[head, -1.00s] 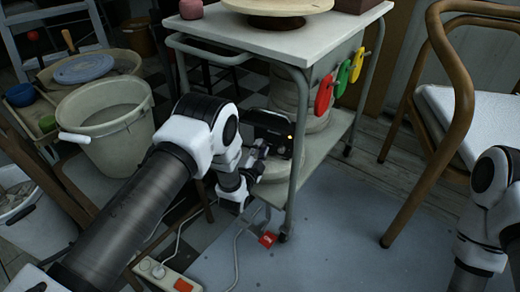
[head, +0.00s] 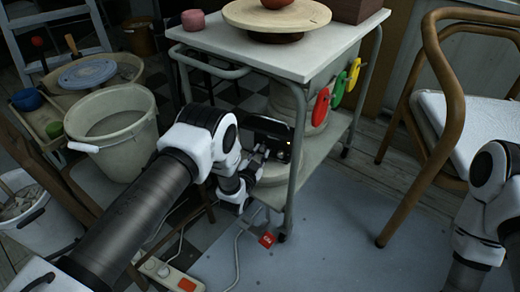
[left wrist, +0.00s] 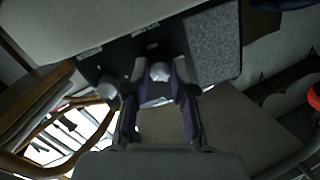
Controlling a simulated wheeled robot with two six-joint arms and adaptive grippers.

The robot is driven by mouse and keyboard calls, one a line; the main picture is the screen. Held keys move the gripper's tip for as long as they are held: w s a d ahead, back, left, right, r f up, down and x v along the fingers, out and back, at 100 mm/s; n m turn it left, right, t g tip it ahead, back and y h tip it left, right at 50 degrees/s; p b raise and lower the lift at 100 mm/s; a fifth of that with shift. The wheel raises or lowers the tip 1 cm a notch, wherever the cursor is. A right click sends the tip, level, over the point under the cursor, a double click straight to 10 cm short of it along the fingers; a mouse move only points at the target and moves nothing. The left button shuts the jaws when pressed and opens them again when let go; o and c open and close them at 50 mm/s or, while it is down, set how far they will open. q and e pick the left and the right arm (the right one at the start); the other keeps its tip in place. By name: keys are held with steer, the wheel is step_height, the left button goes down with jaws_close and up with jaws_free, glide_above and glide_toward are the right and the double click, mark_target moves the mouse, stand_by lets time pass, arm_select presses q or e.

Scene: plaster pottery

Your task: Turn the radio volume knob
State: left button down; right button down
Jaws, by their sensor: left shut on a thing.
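A black radio (head: 268,135) stands on the lower shelf of the white trolley, under its top and partly hidden by my left arm. In the left wrist view its dark face (left wrist: 120,62) shows with a grey speaker grille (left wrist: 213,45) and two pale knobs. My left gripper (left wrist: 161,80) is shut on the knob nearer the grille (left wrist: 160,70), with one finger on each side of it. The other knob (left wrist: 107,88) is beside the fingers, to the left. In the head view my left gripper (head: 258,160) is at the radio's front. My right gripper is out of view.
The trolley top (head: 300,62) and its front leg (head: 292,190) are close to my left arm. A pail (head: 112,135) stands left and a wooden chair (head: 440,130) right. A power strip (head: 165,275) and cable lie on the floor.

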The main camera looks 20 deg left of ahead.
arm_select(q)
steer(key=n+p, duration=0.2)
steer(key=n, duration=0.3)
steer(key=shift+r+p, duration=0.1)
steer(key=shift+p, duration=0.25)
steer(key=n+p, duration=0.1)
steer(key=n, duration=0.1)
steer(key=shift+n+g+h, duration=0.3)
steer(key=shift+h, duration=0.1)
steer(key=shift+n+p, duration=0.3)
steer(key=shift+n, duration=1)
steer(key=c, duration=1)
jaws_free()
steer(key=shift+o, duration=0.2)
